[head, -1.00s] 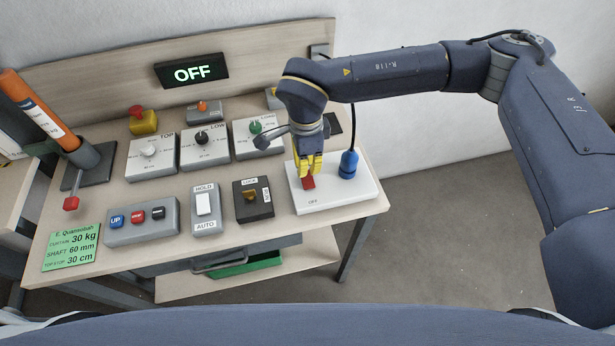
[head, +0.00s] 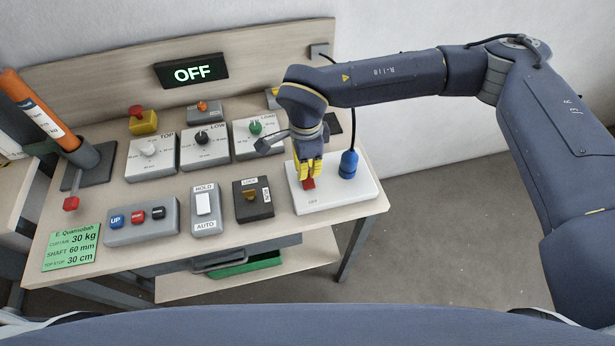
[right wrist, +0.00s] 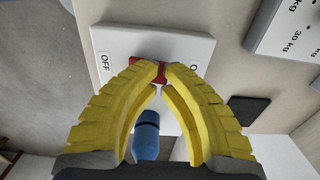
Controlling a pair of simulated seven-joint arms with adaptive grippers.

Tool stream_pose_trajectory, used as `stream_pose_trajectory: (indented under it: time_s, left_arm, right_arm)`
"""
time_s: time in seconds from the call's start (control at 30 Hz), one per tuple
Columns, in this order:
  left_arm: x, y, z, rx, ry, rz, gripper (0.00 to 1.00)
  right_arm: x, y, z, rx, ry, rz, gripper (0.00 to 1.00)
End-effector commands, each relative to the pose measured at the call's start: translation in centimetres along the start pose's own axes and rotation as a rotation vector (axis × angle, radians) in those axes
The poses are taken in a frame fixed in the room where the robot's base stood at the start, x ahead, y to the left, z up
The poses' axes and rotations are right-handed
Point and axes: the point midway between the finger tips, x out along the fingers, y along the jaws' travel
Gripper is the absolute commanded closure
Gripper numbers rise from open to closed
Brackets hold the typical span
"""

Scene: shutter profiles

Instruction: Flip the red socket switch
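The red socket switch (head: 308,184) sits on a white socket plate (head: 335,198) at the front right of the bench. My right gripper (head: 308,178) points down at the switch, its yellow fingertips at it. In the right wrist view the tips of my right gripper (right wrist: 162,68) are nearly together over the red switch (right wrist: 146,66) and hide its middle. The fingers look shut, with no object clearly held between them. Whether they press the switch is hard to tell. An OFF label (right wrist: 104,62) is on the plate. My left gripper is not in view.
A blue plug (head: 348,165) with a black cable stands on the plate just right of my gripper. A black lock switch box (head: 253,208) is to the left. Knob boxes stand behind. The display (head: 192,72) reads OFF.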

Motion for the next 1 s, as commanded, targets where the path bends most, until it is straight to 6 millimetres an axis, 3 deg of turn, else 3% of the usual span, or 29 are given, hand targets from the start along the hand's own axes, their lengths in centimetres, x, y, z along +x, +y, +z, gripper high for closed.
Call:
stream_pose_trajectory:
  time_s: [1.0]
  left_arm:
    - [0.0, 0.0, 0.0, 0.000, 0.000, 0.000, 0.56]
  right_arm:
    - [1.1, 0.0, 0.0, 0.000, 0.000, 0.000, 1.00]
